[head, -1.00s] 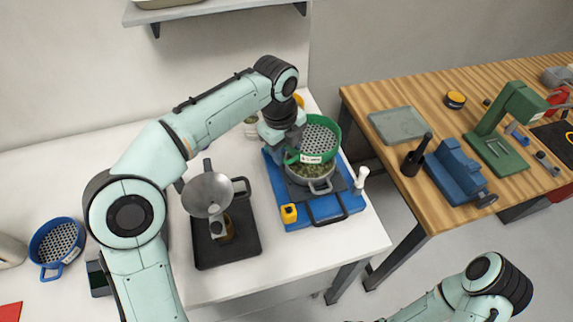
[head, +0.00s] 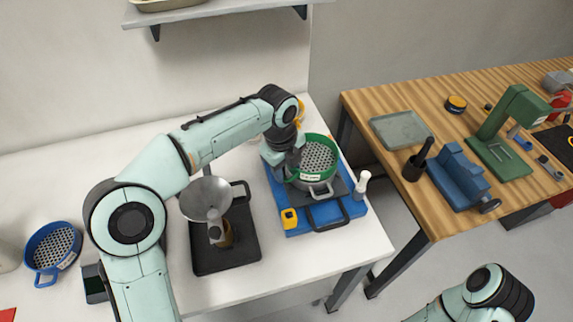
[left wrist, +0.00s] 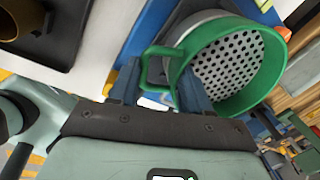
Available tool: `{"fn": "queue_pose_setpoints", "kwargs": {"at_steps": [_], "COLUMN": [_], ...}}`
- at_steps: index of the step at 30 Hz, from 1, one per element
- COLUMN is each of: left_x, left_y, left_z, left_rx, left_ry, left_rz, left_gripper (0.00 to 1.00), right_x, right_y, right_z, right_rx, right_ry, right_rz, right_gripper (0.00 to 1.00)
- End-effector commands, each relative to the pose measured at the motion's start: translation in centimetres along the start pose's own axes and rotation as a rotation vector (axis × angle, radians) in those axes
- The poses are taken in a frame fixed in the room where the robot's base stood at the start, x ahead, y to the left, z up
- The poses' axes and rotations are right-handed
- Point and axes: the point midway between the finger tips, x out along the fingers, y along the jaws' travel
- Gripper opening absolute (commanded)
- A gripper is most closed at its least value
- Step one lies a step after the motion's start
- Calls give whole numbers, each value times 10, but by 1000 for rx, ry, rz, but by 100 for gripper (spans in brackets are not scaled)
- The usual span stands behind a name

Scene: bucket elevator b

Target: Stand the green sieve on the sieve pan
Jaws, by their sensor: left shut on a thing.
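The green sieve (head: 291,172), with a perforated metal bottom, is over the grey sieve pan (head: 318,188) in the head view. It looks roughly level and hides the pan's opening; I cannot tell whether it fully rests on the rim. My left gripper (head: 294,160) is at the sieve's left side. In the left wrist view, my left gripper (left wrist: 160,88) is shut on the handle of the green sieve (left wrist: 262,88). Part of the grey pan (left wrist: 190,27) shows behind the sieve there. My right gripper is out of view.
A white-capped bottle (head: 362,184) stands close on the right. A metal funnel (head: 206,197) stands on a dark tray (head: 212,262) to the left. A blue sieve (head: 52,250) lies far left.

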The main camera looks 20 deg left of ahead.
Motion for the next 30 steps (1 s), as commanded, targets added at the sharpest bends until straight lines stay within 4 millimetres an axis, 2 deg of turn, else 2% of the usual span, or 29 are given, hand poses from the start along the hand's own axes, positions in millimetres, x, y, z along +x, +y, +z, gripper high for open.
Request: {"fn": "queue_pose_setpoints", "kwargs": {"at_steps": [6, 7, 9, 20, 23, 30], "left_x": [4, 4, 4, -1, -14, -68], "left_y": [0, 0, 0, 0, -2, -3], "left_z": [0, 0, 0, 0, 1, 1], "left_rx": [0, 0, 0, 0, -1, 0], "left_ry": [0, 0, 0, -1, -2, -3], "left_rz": [-2, -1, -1, -1, -4, -7], "left_gripper": [11, 54, 73, 73, 73, 73], "right_x": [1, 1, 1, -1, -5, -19], "right_y": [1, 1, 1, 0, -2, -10], "right_z": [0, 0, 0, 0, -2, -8], "right_rx": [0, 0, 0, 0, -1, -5], "right_ry": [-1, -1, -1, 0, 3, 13], "right_rz": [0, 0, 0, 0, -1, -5], "right_gripper": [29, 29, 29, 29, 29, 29]}}
